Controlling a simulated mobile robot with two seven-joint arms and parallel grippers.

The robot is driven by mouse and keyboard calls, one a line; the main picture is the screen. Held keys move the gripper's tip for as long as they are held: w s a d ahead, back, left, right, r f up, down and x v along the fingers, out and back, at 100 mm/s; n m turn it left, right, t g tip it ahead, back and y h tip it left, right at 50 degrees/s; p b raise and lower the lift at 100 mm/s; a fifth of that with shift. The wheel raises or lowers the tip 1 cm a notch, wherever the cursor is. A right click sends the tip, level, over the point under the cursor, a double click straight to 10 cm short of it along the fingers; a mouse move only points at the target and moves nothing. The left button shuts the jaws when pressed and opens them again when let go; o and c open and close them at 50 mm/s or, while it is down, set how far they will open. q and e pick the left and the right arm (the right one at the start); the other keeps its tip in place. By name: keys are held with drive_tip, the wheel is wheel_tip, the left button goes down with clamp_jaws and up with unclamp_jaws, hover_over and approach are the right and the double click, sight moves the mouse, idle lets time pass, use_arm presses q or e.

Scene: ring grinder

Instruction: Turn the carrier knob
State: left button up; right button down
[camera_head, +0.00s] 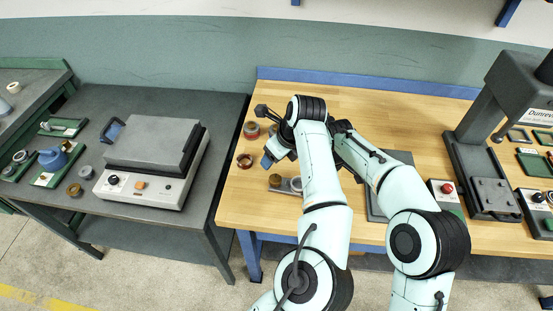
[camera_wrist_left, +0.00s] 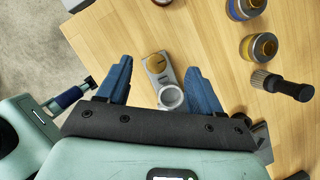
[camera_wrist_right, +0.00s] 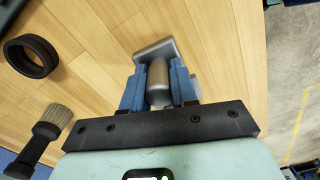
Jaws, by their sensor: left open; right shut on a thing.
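My right gripper (camera_wrist_right: 156,72) is shut on a grey T-shaped metal piece (camera_wrist_right: 153,49). I cannot tell whether that piece belongs to the carrier. My arms hide much of the right gripper in the head view.
A brush (camera_wrist_left: 281,86) and amber-and-dark rings (camera_wrist_left: 259,47) lie near the carrier. A dark ring (camera_wrist_right: 31,57) shows in the right wrist view. A grey machine (camera_head: 152,150) stands on the left bench. A press (camera_head: 484,150) stands at the right.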

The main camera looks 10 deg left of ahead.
sight(276, 178)
use_arm(q)
drive_tip(key=f+m+g+h, duration=0.1)
drive_tip(key=f+m, duration=0.2)
drive_tip(key=m, duration=0.6)
drive_tip(key=f+m+h, duration=0.1)
drive_tip(key=f+m, duration=0.2)
drive_tip(key=m, duration=0.7)
drive_tip(key=f+m+g+h, duration=0.1)
drive_tip(key=f+m, duration=0.3)
drive_tip(key=m, duration=0.6)
drive_tip(key=shift+w+a+g+h, duration=0.2)
drive_tip(key=shift+a+g+h, duration=0.05)
drive_tip(key=shift+g+h, duration=0.05)
drive_tip(key=c, duration=1.1)
